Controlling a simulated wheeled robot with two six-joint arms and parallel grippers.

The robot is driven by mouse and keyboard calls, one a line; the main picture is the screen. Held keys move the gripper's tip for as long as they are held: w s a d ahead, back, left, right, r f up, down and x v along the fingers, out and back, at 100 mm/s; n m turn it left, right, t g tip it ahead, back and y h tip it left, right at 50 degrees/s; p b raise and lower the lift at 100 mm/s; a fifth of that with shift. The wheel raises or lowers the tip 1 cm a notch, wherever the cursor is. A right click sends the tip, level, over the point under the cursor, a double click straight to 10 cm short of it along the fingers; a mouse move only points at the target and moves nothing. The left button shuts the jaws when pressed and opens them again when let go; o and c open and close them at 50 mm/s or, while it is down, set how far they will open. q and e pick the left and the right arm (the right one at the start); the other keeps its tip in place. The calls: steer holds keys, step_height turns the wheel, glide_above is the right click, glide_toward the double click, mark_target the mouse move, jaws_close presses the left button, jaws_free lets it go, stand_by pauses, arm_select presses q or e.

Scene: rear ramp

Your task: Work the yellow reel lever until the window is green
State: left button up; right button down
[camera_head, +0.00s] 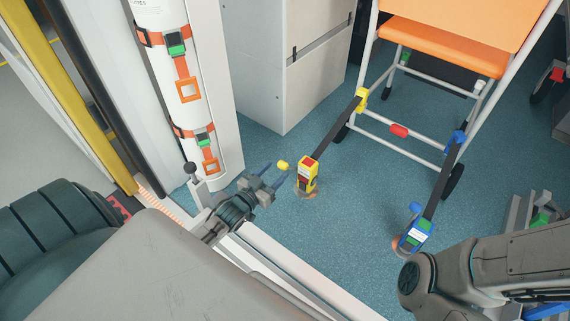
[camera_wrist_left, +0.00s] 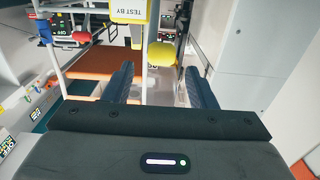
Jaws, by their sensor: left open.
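The yellow reel (camera_head: 306,176) stands on the floor, with a dark strap running up to the orange chair's frame. It shows red patches on top and no green. Its yellow lever knob (camera_head: 283,165) sticks out to the left. My left gripper (camera_head: 267,177) is open, just left of the reel, with its fingertips pointing toward the knob. In the left wrist view the yellow knob (camera_wrist_left: 162,54) appears between and beyond the two open fingers (camera_wrist_left: 158,78), seemingly untouched. The reel's yellow body with a "TEST BY" label is above it. My right gripper is out of view.
A blue reel (camera_head: 416,233) with a green window stands to the right, strapped to the orange chair (camera_head: 445,45). A white cylinder (camera_head: 178,80) with orange straps stands at the left. A grey cabinet (camera_head: 290,60) is behind. The blue floor between is clear.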

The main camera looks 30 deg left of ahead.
mark_target(281, 165)
arm_select(q)
steer(key=shift+w+d+b, duration=0.2)
steer(key=shift+w+b, duration=0.1)
steer(key=shift+w, duration=2.85)
steer(key=shift+c, duration=0.2)
jaws_close()
